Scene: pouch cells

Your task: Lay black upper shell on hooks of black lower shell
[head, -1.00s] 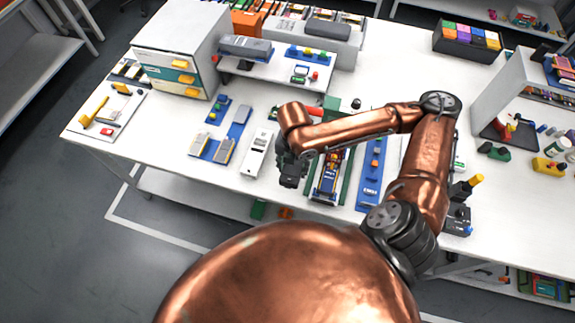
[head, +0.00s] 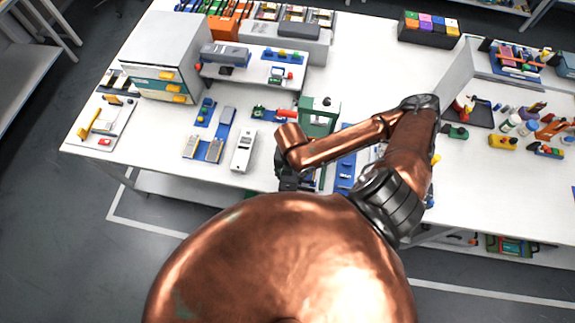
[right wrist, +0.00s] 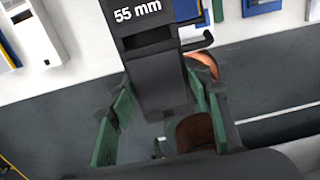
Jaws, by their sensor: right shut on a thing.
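My right gripper (head: 288,180) is low over the front edge of the table, and its fingers are mostly hidden by my own arm in the head view. In the right wrist view its green-padded fingers (right wrist: 160,122) are shut on a black part (right wrist: 160,75) marked "55 mm", with a small hook-like arm on its right. I take it for the black upper shell. It is held near its end, with dark floor behind that end. I cannot make out the black lower shell; my arm covers that area in the head view. My left gripper is not in view.
A green press-like fixture (head: 318,115) stands behind my right forearm. A white device (head: 243,150) and blue trays (head: 213,145) lie to the left, and a blue strip (head: 345,172) lies to the right. A white cabinet (head: 160,60) stands further left. Bare table lies between them.

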